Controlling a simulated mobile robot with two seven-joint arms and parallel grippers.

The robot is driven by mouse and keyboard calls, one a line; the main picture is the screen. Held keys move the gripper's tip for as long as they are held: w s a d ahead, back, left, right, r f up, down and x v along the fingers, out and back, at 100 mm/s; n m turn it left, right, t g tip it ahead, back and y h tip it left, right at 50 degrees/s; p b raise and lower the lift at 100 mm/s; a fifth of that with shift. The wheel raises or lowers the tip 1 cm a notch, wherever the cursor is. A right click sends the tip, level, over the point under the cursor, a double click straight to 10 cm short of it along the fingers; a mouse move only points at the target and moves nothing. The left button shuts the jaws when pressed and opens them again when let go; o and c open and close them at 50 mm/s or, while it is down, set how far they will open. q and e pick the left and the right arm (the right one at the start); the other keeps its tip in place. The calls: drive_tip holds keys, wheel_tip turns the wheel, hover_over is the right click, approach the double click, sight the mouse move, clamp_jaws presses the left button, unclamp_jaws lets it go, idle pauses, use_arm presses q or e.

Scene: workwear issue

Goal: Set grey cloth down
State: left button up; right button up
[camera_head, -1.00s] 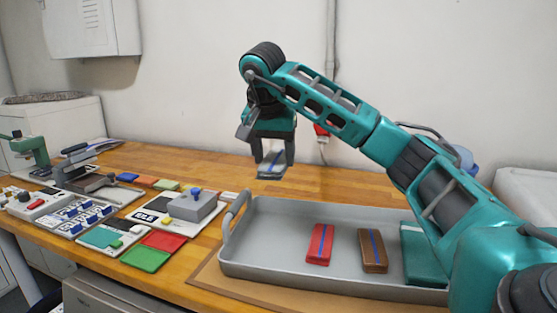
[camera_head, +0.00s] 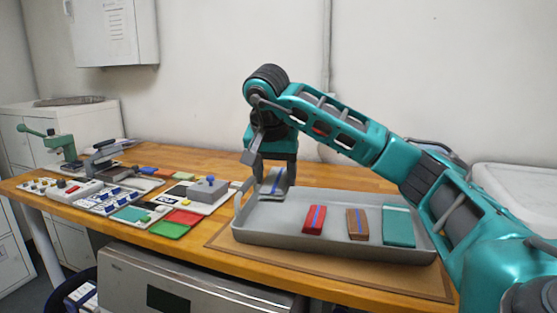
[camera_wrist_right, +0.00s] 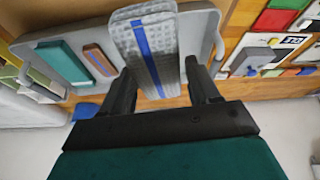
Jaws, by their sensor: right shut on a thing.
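The grey cloth (camera_head: 271,184) is a folded, flat piece with a blue stripe. My right gripper (camera_head: 273,172) is shut on it, over the left end of the grey tray (camera_head: 300,238). In the right wrist view the cloth (camera_wrist_right: 165,62) extends out from between the fingers (camera_wrist_right: 160,88) across the tray. I cannot tell whether it touches the tray floor. A red folded cloth (camera_head: 313,219), a brown one (camera_head: 357,224) and a teal one (camera_head: 398,225) lie in the tray to its right. My left gripper is out of view.
The tray has raised rims and stands on a brown mat (camera_head: 230,238) on the wooden table. Coloured pads, including a green one (camera_head: 170,230), and a grey block (camera_head: 207,190) lie left of the tray. Bare tabletop shows behind the tray.

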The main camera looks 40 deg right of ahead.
drive_tip(key=s+a+f+n+y, duration=0.1)
drive_tip(key=s+a+f+n, duration=0.2)
drive_tip(key=a+f, duration=0.4)
drive_tip(key=s+a+f+n+t+y, duration=0.1)
drive_tip(key=s+a+f+n, duration=0.3)
drive_tip(key=f, duration=0.9)
drive_tip(key=s+a+f+n+y, duration=0.1)
drive_tip(key=s+a+f+n, duration=0.2)
drive_tip(key=a+f, duration=0.7)
drive_tip(key=shift+s+a+f+t+y, duration=0.2)
drive_tip(key=shift+s+f+t+y, duration=0.15)
drive_tip(key=shift+f, duration=0.25)
